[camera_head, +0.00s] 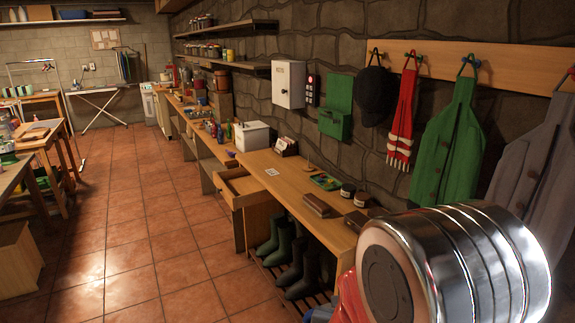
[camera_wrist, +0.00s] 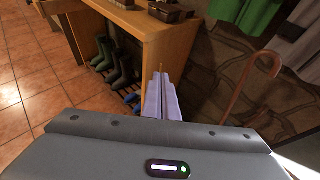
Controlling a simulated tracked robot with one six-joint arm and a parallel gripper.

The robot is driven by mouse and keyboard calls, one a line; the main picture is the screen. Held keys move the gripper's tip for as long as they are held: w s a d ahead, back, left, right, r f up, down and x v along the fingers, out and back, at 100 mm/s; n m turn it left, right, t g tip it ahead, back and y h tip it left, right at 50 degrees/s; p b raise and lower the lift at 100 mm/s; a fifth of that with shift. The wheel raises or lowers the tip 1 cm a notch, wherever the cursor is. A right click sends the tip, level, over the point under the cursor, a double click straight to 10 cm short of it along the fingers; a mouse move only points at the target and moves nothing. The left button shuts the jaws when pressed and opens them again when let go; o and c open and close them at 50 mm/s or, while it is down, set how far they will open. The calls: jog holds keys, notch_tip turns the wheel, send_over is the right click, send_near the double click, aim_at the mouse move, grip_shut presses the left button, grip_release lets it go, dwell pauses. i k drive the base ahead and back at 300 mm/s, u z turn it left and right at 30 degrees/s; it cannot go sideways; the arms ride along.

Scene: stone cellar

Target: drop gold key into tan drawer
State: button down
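My gripper (camera_wrist: 161,92) shows in the wrist view with its two pale fingers close together. A thin gold sliver, which looks like the gold key (camera_wrist: 160,70), sticks out at the fingertips; most of it is hidden. In the head view my arm's shiny metal link fills the lower right, and the fingers are out of sight. The tan drawer (camera_head: 250,200) is pulled open from the wooden bench at the picture's centre. In the wrist view, a tan wooden part at the top left edge may be this drawer. My gripper is apart from the drawer, near the bench's near end.
The bench top (camera_head: 284,172) bears a brown box (camera_head: 316,205), small jars and a white box (camera_head: 252,136). Green boots (camera_head: 275,238) and dark boots stand below. Coats (camera_head: 450,135) hang at the right wall. A walking cane (camera_wrist: 245,85) is right of my fingers.

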aim_at(235, 194)
jog(key=u, duration=0.2)
jog(key=i, duration=0.55)
jog(key=u, duration=0.55)
jog(key=i, duration=0.65)
jog(key=u, duration=0.55)
jog(key=i, duration=1.2)
jog(key=u, duration=0.4)
jog(key=i, duration=1.3)
jog(key=z, duration=0.05)
jog(key=k, duration=0.35)
jog(key=u, duration=0.05)
